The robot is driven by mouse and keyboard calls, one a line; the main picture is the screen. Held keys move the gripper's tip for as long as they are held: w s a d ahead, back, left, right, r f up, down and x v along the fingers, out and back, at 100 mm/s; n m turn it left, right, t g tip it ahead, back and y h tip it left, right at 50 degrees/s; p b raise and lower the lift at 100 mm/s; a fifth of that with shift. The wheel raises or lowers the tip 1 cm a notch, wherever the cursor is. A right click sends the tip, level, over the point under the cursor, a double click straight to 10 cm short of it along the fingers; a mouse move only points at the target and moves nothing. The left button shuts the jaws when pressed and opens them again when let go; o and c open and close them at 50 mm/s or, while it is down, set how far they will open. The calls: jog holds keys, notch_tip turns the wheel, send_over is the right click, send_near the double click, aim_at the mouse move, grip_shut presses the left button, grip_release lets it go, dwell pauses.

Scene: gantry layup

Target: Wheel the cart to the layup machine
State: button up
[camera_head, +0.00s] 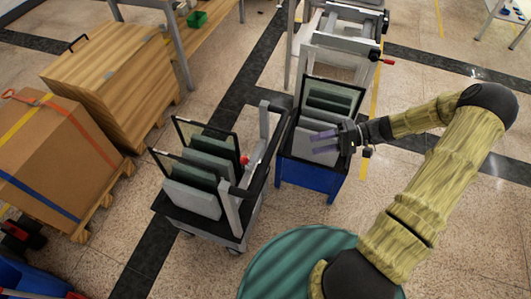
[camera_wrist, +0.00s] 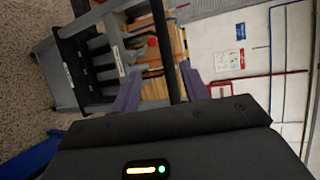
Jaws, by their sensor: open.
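The cart (camera_head: 235,232) stands on the floor in the middle of the head view, a dark wheeled frame with grey-green slabs and dark-framed panels upright on it. Its black push handle (camera_head: 266,150) is on the right side, on grey posts. My gripper (camera_head: 318,142) is open and empty, right of the handle, its purple fingers pointing left. In the wrist view a dark bar (camera_wrist: 165,50), which looks like the handle, runs between the open fingers. A grey frame with rollers and a red-knobbed crank (camera_head: 340,50) stands at the top; I cannot tell if it is the layup machine.
A blue-based stand (camera_head: 308,176) with similar panels is under my gripper, close to the cart's right. A strapped carton (camera_head: 55,150) and a wooden crate (camera_head: 115,85) sit at left. A workbench (camera_head: 210,15) is behind. Floor in front of the cart is clear.

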jog(key=shift+w+d+t+y, duration=0.25)
jog(key=shift+w+t+y, duration=0.05)
jog(key=shift+w+y, duration=0.1)
jog(key=shift+f, duration=0.1)
jog(key=s+a+f+p, duration=0.1)
jog(key=a+f+p, duration=0.1)
jog(key=a, duration=1.5)
jog(key=shift+f+p, duration=0.35)
jog(key=shift+f, duration=0.2)
grip_shut()
